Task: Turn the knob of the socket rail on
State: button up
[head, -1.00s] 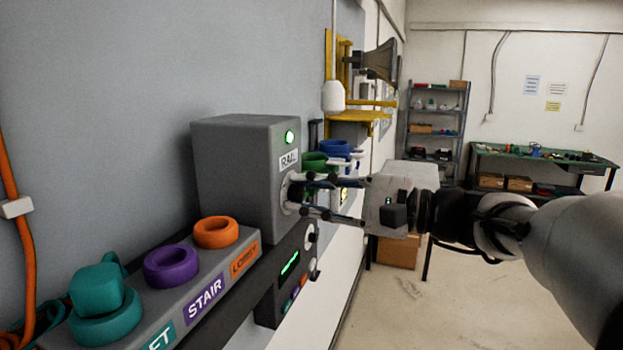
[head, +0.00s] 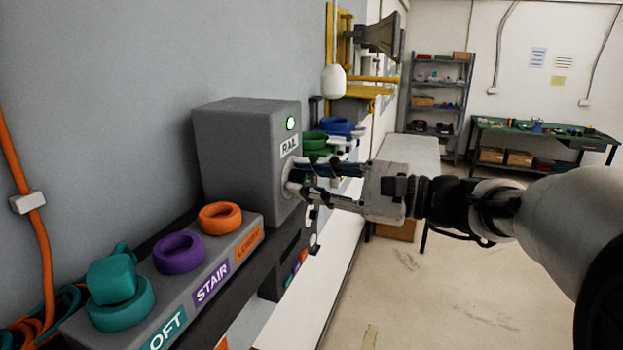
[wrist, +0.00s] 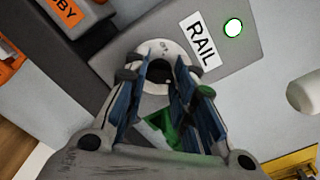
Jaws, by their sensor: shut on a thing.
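The socket rail's grey box, labelled RAIL (head: 228,150), stands against the wall at the centre left in the head view. Its front bears a lit lamp (head: 291,124), white with a green edge, above the label. The lamp also shows in the wrist view (wrist: 233,28). A pale round dial plate (wrist: 158,50) sits below the label. My gripper (head: 298,180) reaches it from the right, its fingertips at the plate. In the wrist view my gripper (wrist: 162,84) is shut on the dark knob at the plate's centre. The fingers mostly hide the knob.
A ledge with teal (head: 120,315), purple (head: 180,252) and orange (head: 220,217) rings lies at lower left. Green (head: 315,140) and blue (head: 338,126) rings sit just behind my gripper. A yellow bracket (head: 365,92) projects beyond. The floor at right is clear.

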jog(key=o, duration=1.1)
jog(key=shift+c, duration=0.2)
jog(key=v, duration=1.2)
jog(key=s+a+f+n+g+h+b, duration=0.1)
jog(key=s+a+f+n+h+b, duration=0.2)
jog(key=f, duration=0.4)
jog(key=s+a+f+g+h+b, duration=0.2)
jog(key=s+f, duration=0.3)
jog(key=f, duration=0.1)
jog(key=s+a+f+n+g+h+b, duration=0.1)
jog(key=s+a+f+n+h+b, duration=0.2)
jog(key=f, duration=0.4)
jog(key=s+d+f+n+t+h+b, duration=0.1)
jog(key=s+d+f+n+h+b, duration=0.2)
jog(key=f, duration=0.6)
jog(key=s+d+f+n+t+h+b, duration=0.1)
jog(key=s+d+f+n+h+b, duration=0.3)
jog(key=s+d+f+h+b, duration=0.1)
jog(key=s+d+f+h, duration=0.1)
jog(key=s+d+f, duration=0.1)
jog(key=d+f, duration=0.1)
jog(key=shift+s+f, duration=0.4)
